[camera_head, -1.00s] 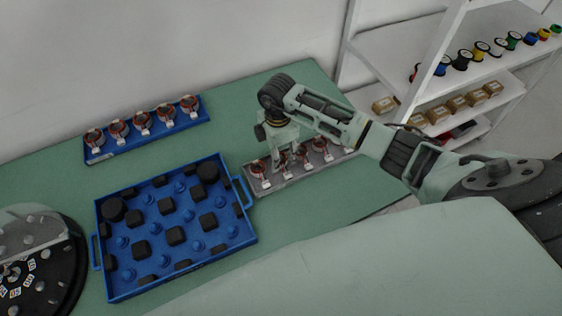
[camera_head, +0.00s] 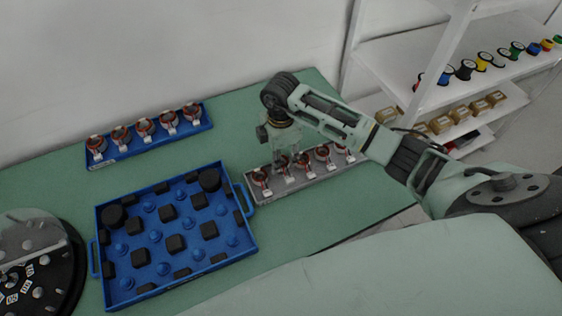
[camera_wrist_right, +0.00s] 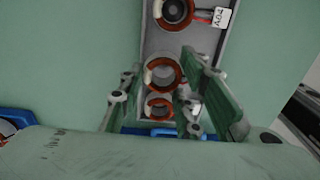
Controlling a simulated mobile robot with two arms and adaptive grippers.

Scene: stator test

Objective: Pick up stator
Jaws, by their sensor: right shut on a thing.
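A grey tray (camera_head: 310,180) on the green table holds a row of red-and-white stators (camera_head: 260,178). My right gripper (camera_head: 289,160) points down over the left part of this row. In the right wrist view, its two fingers (camera_wrist_right: 162,70) stand on either side of a stator (camera_wrist_right: 164,74) with a copper-red ring, and the gripper is shut on it. Another stator (camera_wrist_right: 159,107) shows nearer, and one with a white tag (camera_wrist_right: 176,11) lies farther along the tray. The exact finger contact is partly hidden. My left gripper is not in view.
A blue tray with handles (camera_head: 250,240) holds black blocks and blue pegs. A smaller blue rack (camera_head: 150,153) with several stators stands behind it. A round black fixture (camera_head: 65,275) is at the left. White shelves (camera_head: 400,60) with spools and boxes stand at the right.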

